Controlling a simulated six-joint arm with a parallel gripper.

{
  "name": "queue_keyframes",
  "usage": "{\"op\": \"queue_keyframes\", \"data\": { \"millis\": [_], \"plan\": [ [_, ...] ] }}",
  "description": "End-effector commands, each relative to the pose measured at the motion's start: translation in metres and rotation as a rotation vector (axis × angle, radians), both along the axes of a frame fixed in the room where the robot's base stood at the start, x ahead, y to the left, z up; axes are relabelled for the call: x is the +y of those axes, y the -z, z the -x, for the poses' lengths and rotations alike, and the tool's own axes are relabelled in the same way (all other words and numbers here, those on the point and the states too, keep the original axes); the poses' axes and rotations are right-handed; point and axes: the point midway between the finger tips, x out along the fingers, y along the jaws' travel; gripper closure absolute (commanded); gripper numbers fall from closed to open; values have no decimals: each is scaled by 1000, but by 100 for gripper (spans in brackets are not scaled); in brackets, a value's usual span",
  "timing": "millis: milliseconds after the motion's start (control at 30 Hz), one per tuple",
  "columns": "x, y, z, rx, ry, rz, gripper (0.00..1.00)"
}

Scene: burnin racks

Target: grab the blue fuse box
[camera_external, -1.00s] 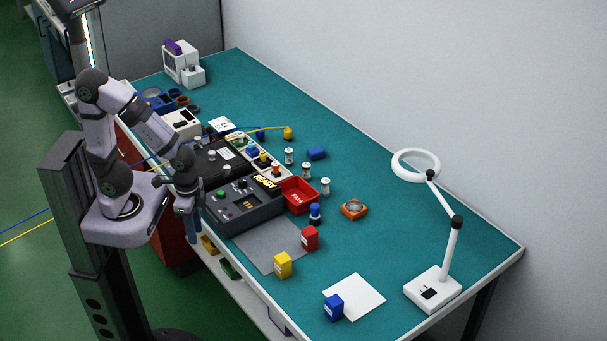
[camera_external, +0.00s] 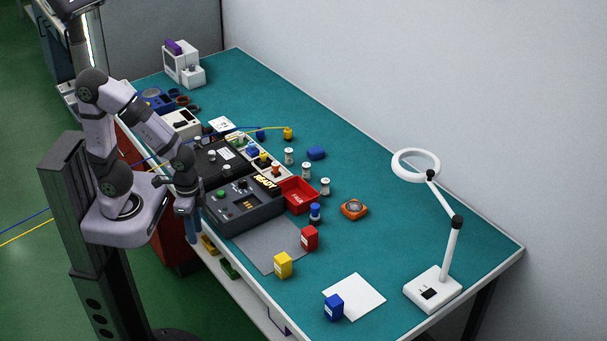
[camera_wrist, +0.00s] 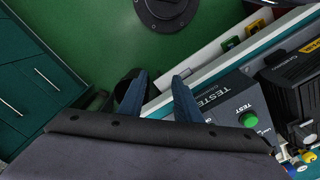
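The blue fuse box (camera_external: 334,307) is a small upright blue box with a pale label. It stands on the left edge of a white sheet (camera_external: 362,297) near the table's front edge. It is not visible in the wrist view. My gripper (camera_external: 188,222) hangs at the table's left edge beside the dark tester, far from the blue box. In the wrist view its two fingers (camera_wrist: 158,88) are apart, with nothing between them.
A yellow box (camera_external: 283,265) and a red box (camera_external: 310,238) stand near a grey mat (camera_external: 262,247). The tester (camera_external: 245,207) and a red tray (camera_external: 299,196) lie beyond. A white ring lamp (camera_external: 433,289) stands right of the sheet. Teal table around the sheet is clear.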

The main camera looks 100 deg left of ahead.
Motion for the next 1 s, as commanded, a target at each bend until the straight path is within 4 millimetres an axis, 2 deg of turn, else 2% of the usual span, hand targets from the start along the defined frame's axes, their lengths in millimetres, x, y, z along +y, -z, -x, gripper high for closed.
{"op": "queue_keyframes", "data": {
  "millis": [33,67,100,467,567,867,1000],
  "plan": [
    [0,0,0,0,0,0,58],
    [0,0,0,0,0,0,51],
    [0,0,0,0,0,0,50],
    [0,-4,0,-1,0,0,50],
    [0,-11,-1,-4,0,0,50],
    [0,-50,-1,-5,0,0,50],
    [5,-46,-14,13,110,-48,50]
  ]
}}
